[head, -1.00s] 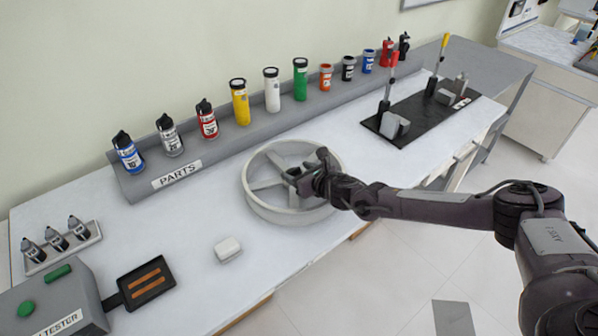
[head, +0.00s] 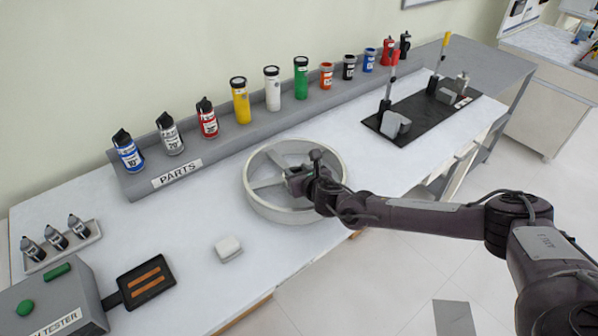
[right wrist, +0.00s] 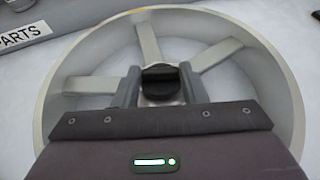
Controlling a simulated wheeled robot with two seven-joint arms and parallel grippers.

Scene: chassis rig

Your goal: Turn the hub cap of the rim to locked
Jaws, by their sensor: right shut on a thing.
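The pale grey rim (head: 262,206) lies flat on the bench in the middle of the head view. It also fills the right wrist view (right wrist: 272,62), with its spokes running to the centre. The dark hub cap (right wrist: 160,80) sits at the rim's centre, with a raised bar lying crosswise in the right wrist view. My right gripper (right wrist: 160,86) is over the hub, with one finger on each side of the cap, shut on it. In the head view the gripper (head: 296,180) hides the cap. My left gripper is not in view.
A grey parts rack (head: 140,184) with several bottles and canisters runs behind the rim. A small white block (head: 228,247) lies in front left. A tester box (head: 50,305) is at lower left. A black plate with upright-handled clamps (head: 420,125) stands to the right.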

